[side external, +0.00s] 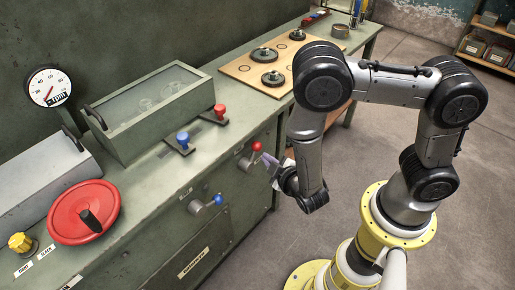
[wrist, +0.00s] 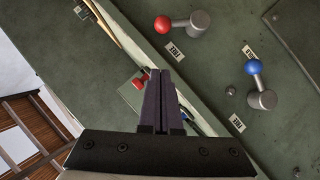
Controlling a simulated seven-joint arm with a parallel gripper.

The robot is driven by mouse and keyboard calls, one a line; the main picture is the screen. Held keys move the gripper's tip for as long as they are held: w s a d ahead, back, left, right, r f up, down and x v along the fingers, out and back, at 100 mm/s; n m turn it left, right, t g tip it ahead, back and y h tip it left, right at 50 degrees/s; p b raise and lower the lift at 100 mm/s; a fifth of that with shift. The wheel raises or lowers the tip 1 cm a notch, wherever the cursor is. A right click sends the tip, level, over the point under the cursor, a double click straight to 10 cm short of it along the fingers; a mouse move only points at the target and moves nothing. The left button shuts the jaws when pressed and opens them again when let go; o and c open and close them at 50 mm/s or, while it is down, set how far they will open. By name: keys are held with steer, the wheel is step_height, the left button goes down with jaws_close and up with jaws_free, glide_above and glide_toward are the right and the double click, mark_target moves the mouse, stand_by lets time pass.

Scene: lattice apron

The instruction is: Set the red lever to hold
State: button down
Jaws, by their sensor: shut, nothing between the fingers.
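The red lever sits on the front face of the green cabinet, with a red ball knob (side external: 257,146) on a grey pivot (side external: 245,163). In the side view its knob is up and right of the pivot. In the wrist view the red knob (wrist: 162,24) points left from its grey pivot (wrist: 199,21). A small label (wrist: 174,49) lies beside it, too small to read. My gripper (side external: 270,163) is just right of the red lever. In the wrist view my gripper (wrist: 160,73) has its fingers together, empty and apart from the knob.
A blue-knobbed lever (side external: 218,199) is lower left on the same face; it also shows in the wrist view (wrist: 254,68). Red (side external: 219,111) and blue (side external: 183,137) handles stand on the bench top. Open floor (side external: 262,262) lies before the cabinet.

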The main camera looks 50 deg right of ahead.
stand_by(0.3)
glide_toward(255, 145)
steer(key=w, duration=0.5)
steer(key=shift+w+d+f, duration=0.15)
steer(key=shift+d+f, duration=0.4)
steer(key=shift+f, duration=0.05)
steer(key=shift+w+d+f, duration=0.2)
steer(key=shift+d+f, duration=0.35)
steer(key=shift+f, duration=0.05)
steer(key=shift+d+m+y, duration=0.3)
steer(key=shift+d, duration=0.1)
steer(key=d+f+m+y, duration=0.7)
steer(key=f+y, duration=0.1)
steer(key=f, duration=0.1)
steer(key=shift+g+y, duration=0.3)
steer(key=shift+d+f, duration=0.15)
stand_by(0.3)
